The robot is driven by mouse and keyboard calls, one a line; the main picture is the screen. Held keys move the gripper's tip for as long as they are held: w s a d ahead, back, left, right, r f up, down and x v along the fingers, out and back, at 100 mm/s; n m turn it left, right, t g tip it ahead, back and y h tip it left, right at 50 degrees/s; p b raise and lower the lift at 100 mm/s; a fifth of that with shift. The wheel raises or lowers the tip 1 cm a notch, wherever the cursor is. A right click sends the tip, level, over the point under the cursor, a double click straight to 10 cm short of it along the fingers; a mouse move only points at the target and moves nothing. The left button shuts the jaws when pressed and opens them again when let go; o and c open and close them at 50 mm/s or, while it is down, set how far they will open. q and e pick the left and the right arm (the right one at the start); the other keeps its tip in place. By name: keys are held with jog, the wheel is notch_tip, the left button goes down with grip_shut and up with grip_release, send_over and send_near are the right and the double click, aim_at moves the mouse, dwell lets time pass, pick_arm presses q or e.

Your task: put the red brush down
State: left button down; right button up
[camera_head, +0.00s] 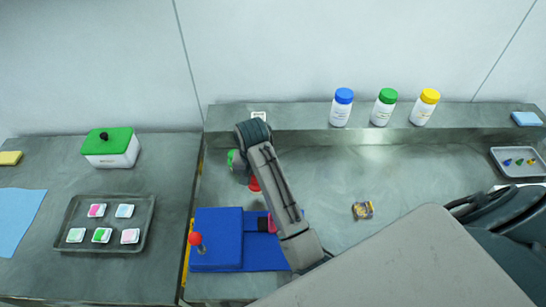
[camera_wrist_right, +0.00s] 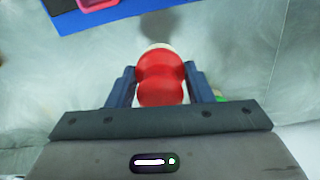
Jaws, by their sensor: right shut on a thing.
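The red brush (camera_wrist_right: 160,75) is between the two dark fingers of my right gripper (camera_wrist_right: 160,90) in the right wrist view. It has a rounded red body with a pale rim at its far end. In the head view a small red part of the brush (camera_head: 254,185) shows beside my right forearm, above the grey worktop (camera_head: 330,180). My wrist and arm hide most of it and the fingers there. I cannot tell whether the brush touches the worktop. My left gripper is not in view.
A blue board (camera_head: 216,225) with a red-knobbed lever (camera_head: 196,240) lies in front of the gripper. Three capped bottles (camera_head: 381,112) stand on the back ledge. A small patterned packet (camera_head: 362,210) lies to the right. The worktop between packet and ledge is clear.

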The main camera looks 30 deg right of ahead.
jog(key=w+d, duration=0.1)
jog(key=d, duration=0.1)
jog(key=w+d+b, duration=0.1)
jog(key=w+d, duration=0.1)
jog(key=shift+f, duration=0.2)
jog(key=w+d+p, duration=0.1)
jog(key=d, duration=0.1)
jog(key=w+d+p, duration=0.1)
jog(key=w+d, duration=0.1)
jog(key=w+d+p, duration=0.1)
jog(key=w+d, duration=0.1)
jog(key=shift+w+d+f, duration=0.1)
jog(key=shift+w+f, duration=0.1)
jog(key=shift+f, duration=0.1)
notch_tip(320, 180, down, 3)
jog(key=shift+w+d+f+p, duration=0.1)
jog(key=shift+p, duration=1)
jog(key=shift+f, duration=0.3)
jog(key=shift+f, duration=0.15)
jog(key=o, duration=0.9)
